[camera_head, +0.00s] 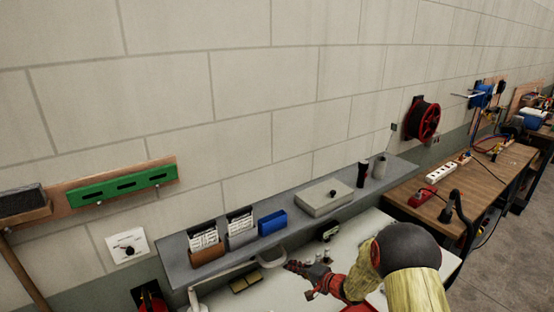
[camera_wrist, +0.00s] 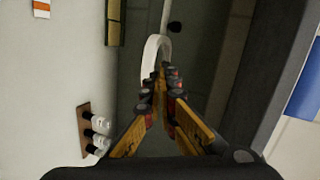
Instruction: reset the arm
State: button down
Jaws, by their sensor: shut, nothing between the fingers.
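My gripper (camera_head: 291,267) is over the white bench below the grey shelf in the head view, at the end of my arm. In the wrist view my gripper (camera_wrist: 161,75) shows its two orange-and-black fingers meeting at the tips, shut with nothing between them. Beyond the tips is a white curved piece (camera_wrist: 156,46), which also shows as a white rounded piece (camera_head: 272,259) left of my gripper in the head view. I cannot tell whether the fingertips touch it.
The grey shelf (camera_head: 236,254) runs along the block wall above the bench and holds card holders, a blue box (camera_head: 272,223) and a grey case (camera_head: 325,198). Small bulb-like pieces (camera_wrist: 97,136) stand on a brown strip. A wooden bench (camera_head: 480,180) is to the right.

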jog(key=s+d+f+n+g+h, duration=0.25)
jog(key=d+f+h, duration=0.25)
jog(key=d+f, duration=0.4)
jog(key=s+d+r+n+g+h, duration=0.1)
jog(key=s+d+n+h, duration=0.15)
jog(key=s+d, duration=0.35)
jog(key=s+d+r+n+g+h+b, duration=0.2)
jog(key=s+d+r+g+h+b, duration=0.15)
jog(key=s+r, duration=0.5)
jog(key=s+a+r+t+b, duration=0.1)
jog(key=s+a+r+b, duration=0.1)
jog(key=s+r, duration=0.3)
jog(key=s+a+r+y+b, duration=0.1)
jog(key=s+r+b, duration=0.3)
jog(key=s, duration=0.9)
jog(key=s+a+r+n+t+b, duration=0.1)
jog(key=s+a+r+b, duration=0.2)
jog(key=s+r, duration=0.3)
jog(key=s+b, duration=0.1)
jog(key=s, duration=0.3)
jog(key=shift+t+y, duration=0.3)
jog(key=shift+y, duration=0.1)
